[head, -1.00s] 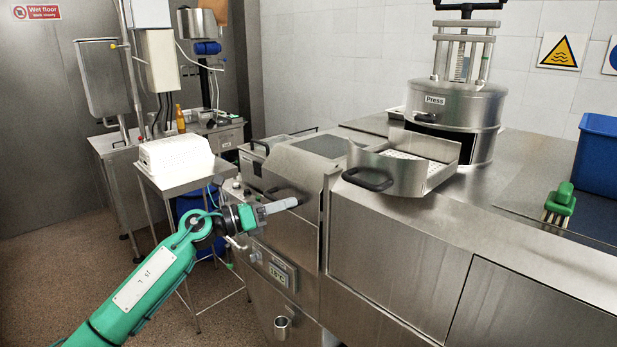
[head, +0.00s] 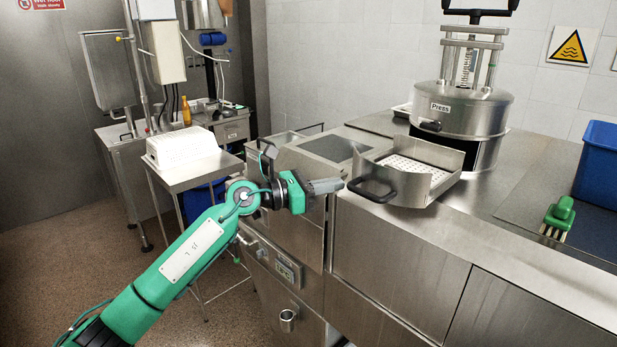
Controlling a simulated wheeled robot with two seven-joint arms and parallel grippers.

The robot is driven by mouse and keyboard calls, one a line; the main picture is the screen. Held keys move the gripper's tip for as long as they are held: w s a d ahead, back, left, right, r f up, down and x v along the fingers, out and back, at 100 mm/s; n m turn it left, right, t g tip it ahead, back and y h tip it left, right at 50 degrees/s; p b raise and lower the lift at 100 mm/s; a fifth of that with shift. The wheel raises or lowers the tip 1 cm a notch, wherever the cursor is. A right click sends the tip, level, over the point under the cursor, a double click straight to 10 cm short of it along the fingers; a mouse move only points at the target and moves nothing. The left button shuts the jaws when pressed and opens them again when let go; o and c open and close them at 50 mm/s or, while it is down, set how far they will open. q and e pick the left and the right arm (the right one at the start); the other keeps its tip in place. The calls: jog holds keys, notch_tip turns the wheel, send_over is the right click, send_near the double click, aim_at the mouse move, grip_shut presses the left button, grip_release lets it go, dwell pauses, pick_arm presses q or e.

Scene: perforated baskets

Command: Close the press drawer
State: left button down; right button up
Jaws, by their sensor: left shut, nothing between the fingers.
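The press (head: 470,115) is a steel cylinder labelled "Press" standing on the steel counter. Its drawer (head: 418,187) is pulled out towards the front, with a perforated bottom and a dark handle (head: 372,192) at its front left. The drawer looks empty. My left gripper (head: 341,184) is shut and empty, its tip just left of the drawer handle. A small gap seems to lie between them, though contact is hard to judge. My right gripper is out of view.
A white perforated basket (head: 182,147) sits on a small steel table at the left. The counter around the drawer is clear.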

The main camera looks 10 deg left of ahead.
pick_arm(q)
jog(key=p+x, duration=0.1)
jog(key=x, duration=0.1)
jog(key=shift+w+d, duration=0.15)
jog(key=shift+d, duration=0.2)
